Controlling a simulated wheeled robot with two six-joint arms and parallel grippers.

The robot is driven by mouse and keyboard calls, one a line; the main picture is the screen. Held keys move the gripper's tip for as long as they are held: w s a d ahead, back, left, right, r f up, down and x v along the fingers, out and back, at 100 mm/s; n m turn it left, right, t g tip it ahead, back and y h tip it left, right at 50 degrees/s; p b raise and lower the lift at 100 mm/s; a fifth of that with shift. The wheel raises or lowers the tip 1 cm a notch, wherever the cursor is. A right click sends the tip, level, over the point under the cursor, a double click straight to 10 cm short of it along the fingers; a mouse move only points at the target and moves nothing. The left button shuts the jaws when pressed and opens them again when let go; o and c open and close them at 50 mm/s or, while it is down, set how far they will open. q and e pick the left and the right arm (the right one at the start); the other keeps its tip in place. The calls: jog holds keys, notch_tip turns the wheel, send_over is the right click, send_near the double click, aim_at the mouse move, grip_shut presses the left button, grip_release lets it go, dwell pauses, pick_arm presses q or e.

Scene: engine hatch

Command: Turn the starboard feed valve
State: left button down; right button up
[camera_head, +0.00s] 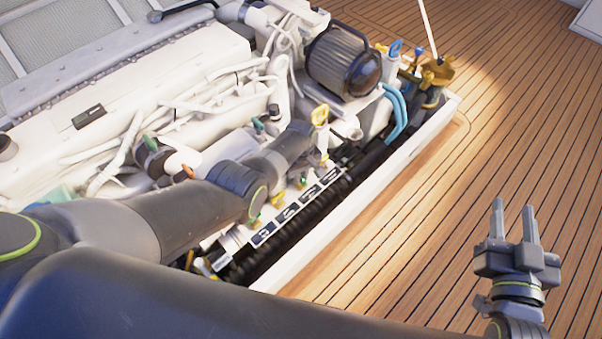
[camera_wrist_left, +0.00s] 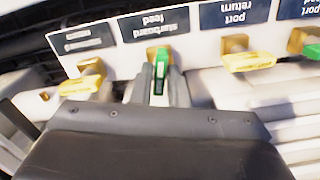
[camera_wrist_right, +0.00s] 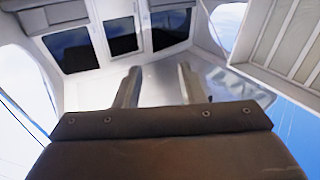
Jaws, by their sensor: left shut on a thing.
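The starboard feed valve has a green handle (camera_wrist_left: 161,62) below the label "starboard feed" (camera_wrist_left: 158,25), which reads upside down in the left wrist view. My left gripper (camera_wrist_left: 158,84) is shut on this handle, one finger on each side. The handle lies in line with the fingers. My right gripper (camera_head: 514,220) is open and empty, pointing up over the deck at the right. Its parted fingers also show in the right wrist view (camera_wrist_right: 160,88).
Yellow-handled valves flank the green one, including port return (camera_wrist_left: 249,60) and one at left (camera_wrist_left: 80,84). The label plate (camera_wrist_left: 101,60) runs close behind them. A black ribbed hose (camera_head: 290,235) and white hatch edge (camera_head: 330,235) lie alongside. The wooden deck (camera_head: 530,120) is clear.

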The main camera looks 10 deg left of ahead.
pick_arm(q)
jog(key=shift+w+n, duration=0.1)
jog(key=shift+n, duration=1.3)
pick_arm(e)
jog(key=shift+s+f+g, duration=0.15)
jog(key=shift+f+g, duration=0.55)
jog(key=shift+f, duration=0.35)
pick_arm(q)
jog(key=c, duration=1.4)
grip_release()
